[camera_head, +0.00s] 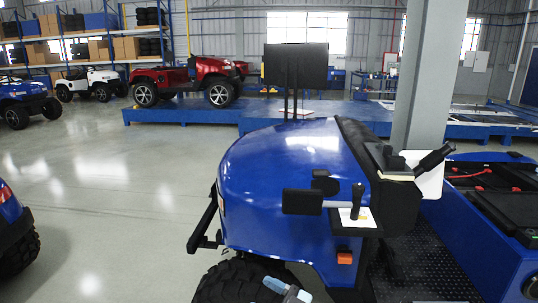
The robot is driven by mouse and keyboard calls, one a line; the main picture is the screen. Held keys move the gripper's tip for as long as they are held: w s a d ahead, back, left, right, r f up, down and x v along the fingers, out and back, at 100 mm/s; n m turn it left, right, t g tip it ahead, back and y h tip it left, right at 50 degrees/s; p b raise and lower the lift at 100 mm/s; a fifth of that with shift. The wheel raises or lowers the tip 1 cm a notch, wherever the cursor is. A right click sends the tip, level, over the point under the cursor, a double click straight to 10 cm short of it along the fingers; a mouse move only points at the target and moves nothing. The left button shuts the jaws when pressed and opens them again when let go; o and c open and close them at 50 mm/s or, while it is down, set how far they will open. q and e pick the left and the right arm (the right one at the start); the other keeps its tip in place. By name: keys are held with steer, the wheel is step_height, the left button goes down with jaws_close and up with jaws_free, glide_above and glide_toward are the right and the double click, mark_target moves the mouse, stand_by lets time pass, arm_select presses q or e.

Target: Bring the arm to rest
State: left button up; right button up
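A small grey part with light-blue tips (287,290) shows at the bottom edge, in front of the blue vehicle's front wheel. It looks like the end of one of my arms, probably the left gripper. It is cut off by the picture edge, so I cannot tell whether it is open or shut. I see nothing held in it.
A blue vehicle (285,160) fills the middle, with a black mirror (302,201) sticking out at its side. A grey pillar (428,85) stands behind it. Open floor (110,200) lies left.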

steer(key=s+d+f+m+t+h, duration=0.8)
steer(key=s+d+f+m+h, duration=0.2)
steer(key=d+f+m+h, duration=0.25)
steer(key=s+d+f+m+g+h, duration=0.1)
steer(key=s+d+f+g+h, duration=0.2)
steer(key=s, duration=0.5)
steer(key=s+d+f+m+g+h, duration=0.1)
steer(key=s+d+f+g, duration=0.25)
steer(key=s+f, duration=0.35)
step_height(320, 180, up, 12)
steer(key=d+t+p, duration=0.1)
steer(key=p, duration=1.2)
steer(key=shift+s+d+n, duration=0.2)
steer(key=shift+s+n, duration=0.05)
steer(key=shift+n, duration=0.2)
